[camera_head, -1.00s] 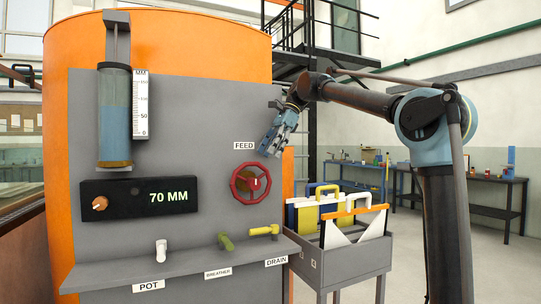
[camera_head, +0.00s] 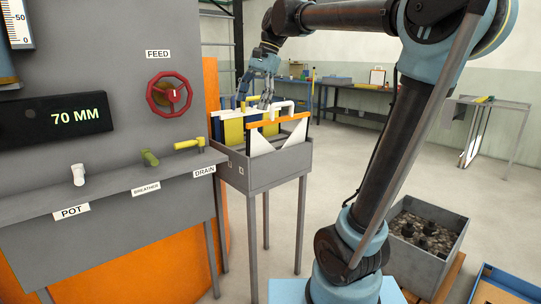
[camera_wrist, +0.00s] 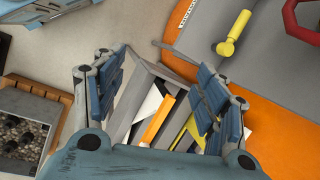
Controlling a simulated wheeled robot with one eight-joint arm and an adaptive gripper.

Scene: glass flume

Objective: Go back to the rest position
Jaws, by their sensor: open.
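My gripper (camera_head: 262,88) is open and empty in the head view, in front of the wall and above the back part of the grey stand that holds coloured plates. In the wrist view its two blue fingers (camera_wrist: 160,95) are spread wide, with nothing between them but the stand below. My arm reaches from the right, with its wrist bent down. The fingertips look close over the plates' handles in the head view, but I cannot tell how far above them they are.
The grey stand (camera_head: 262,180) holds an orange-topped plate (camera_head: 279,132) and a yellow one (camera_head: 233,132). A grey bin of stones (camera_head: 428,235) stands right.

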